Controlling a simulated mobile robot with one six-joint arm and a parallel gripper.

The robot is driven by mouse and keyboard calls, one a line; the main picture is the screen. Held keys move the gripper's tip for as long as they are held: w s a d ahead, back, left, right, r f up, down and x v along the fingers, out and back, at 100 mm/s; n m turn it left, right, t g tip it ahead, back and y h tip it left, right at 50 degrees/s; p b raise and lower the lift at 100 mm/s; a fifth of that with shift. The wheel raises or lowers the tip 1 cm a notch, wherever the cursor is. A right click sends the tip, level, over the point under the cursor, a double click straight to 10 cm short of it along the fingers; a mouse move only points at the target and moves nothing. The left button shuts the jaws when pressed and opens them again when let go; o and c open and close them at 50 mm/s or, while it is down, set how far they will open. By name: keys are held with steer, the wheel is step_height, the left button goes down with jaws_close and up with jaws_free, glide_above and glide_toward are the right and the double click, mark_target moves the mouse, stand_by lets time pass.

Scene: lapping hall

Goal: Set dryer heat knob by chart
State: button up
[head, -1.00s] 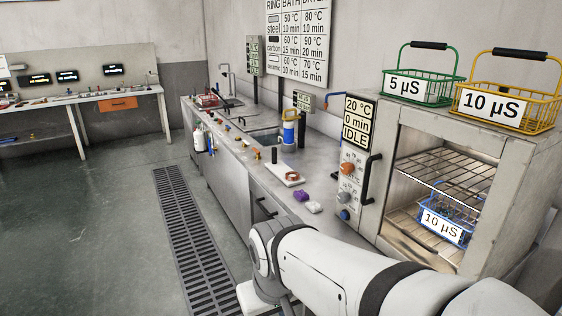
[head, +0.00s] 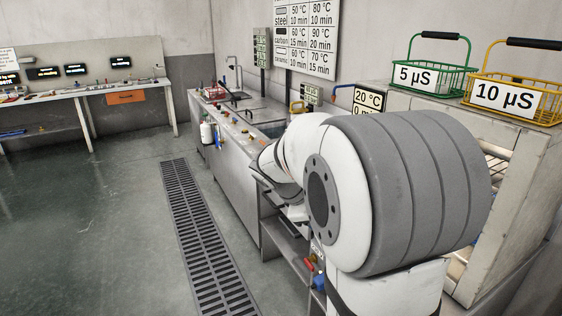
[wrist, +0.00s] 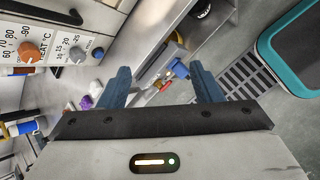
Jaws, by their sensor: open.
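The orange heat knob (wrist: 28,52) is on the dryer's panel at the upper left of the wrist view, by a "HEAT °C" scale. Its exact setting is unclear. A grey-blue knob (wrist: 77,54) with a 10–25 scale is beside it. My gripper (wrist: 160,70) is open and empty, apart from the panel, to the right of both knobs. In the head view my arm covers the knobs and much of the dryer (head: 522,150); its display (head: 368,100) shows 20 °C on top. The wall chart (head: 308,40) has steel, carbon and ceramic rows; the dryer values read 80, 90 and 70 °C.
Green (head: 430,75) and yellow (head: 512,98) wire baskets, labelled 5 µS and 10 µS, stand on the dryer. A black handle (wrist: 45,10) runs beside the panel. Below the counter are blue (wrist: 180,69) and red fittings. A teal-rimmed bin (wrist: 270,50) is at right. The left floor is clear.

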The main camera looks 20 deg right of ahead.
steer(key=w+d+f+n+t+h+b, duration=0.1)
steer(key=w+d+n+h, duration=0.45)
steer(key=w+d, duration=0.4)
steer(key=w+d+n+h, duration=0.5)
steer(key=w+d+n, duration=0.2)
steer(key=w, duration=0.5)
steer(key=w+d, duration=0.1)
steer(key=d, duration=0.7)
steer(key=shift+p, duration=0.45)
steer(key=shift+a, duration=0.1)
steer(key=shift+c, duration=0.6)
